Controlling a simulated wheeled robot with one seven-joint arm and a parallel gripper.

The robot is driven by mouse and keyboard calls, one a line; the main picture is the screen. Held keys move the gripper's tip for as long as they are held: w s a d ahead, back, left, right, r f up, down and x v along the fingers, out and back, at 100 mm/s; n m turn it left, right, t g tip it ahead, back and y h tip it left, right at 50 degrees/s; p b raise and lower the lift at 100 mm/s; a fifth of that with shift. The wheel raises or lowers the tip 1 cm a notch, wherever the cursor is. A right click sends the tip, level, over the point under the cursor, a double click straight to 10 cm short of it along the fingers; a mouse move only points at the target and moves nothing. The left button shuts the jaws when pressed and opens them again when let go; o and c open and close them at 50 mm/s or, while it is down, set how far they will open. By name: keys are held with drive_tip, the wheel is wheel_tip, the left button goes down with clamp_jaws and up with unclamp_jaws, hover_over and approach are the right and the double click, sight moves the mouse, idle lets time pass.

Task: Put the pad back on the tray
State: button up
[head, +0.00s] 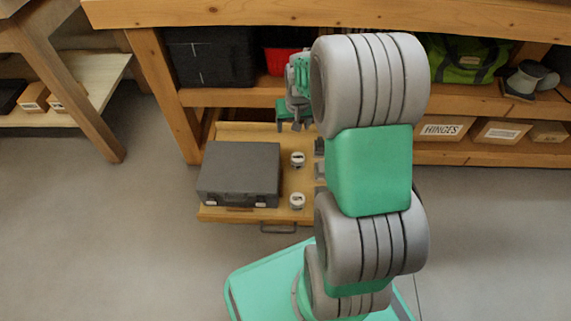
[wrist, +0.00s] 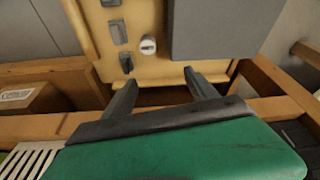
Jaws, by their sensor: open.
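The wooden tray (head: 240,131) is pulled out below the bench, and it also shows in the wrist view (wrist: 178,71). My gripper (head: 289,126) is over the tray's far end, near the cabinet. In the wrist view my gripper (wrist: 160,79) has its two fingers apart, with nothing between them. Small grey pieces (wrist: 119,32) and a white round piece (wrist: 148,46) sit on the tray beyond the fingers. I cannot tell which thing is the pad. My arm hides the tray's right side in the head view.
A large grey case (head: 240,170) fills the tray's left part. A second white round piece (head: 297,201) is near the front handle (head: 278,228). Cabinet shelves with a black bin (head: 212,57), a red bin (head: 284,61) and boxes (head: 500,132) stand behind. Floor at left is clear.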

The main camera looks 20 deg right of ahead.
drive_tip(key=s+a+r+n, duration=0.1)
drive_tip(key=s+a+r, duration=0.2)
drive_tip(key=s, duration=0.3)
drive_tip(key=s+a+r+n+g, duration=0.1)
drive_tip(key=s+a+r, duration=0.2)
drive_tip(key=s+a, duration=0.3)
drive_tip(key=s+a+r+n+y, duration=0.1)
drive_tip(key=s+a+r, duration=0.2)
drive_tip(key=s, duration=0.5)
drive_tip(key=shift+a, duration=0.9)
drive_tip(key=shift+r, duration=0.1)
drive_tip(key=shift+c, duration=0.6)
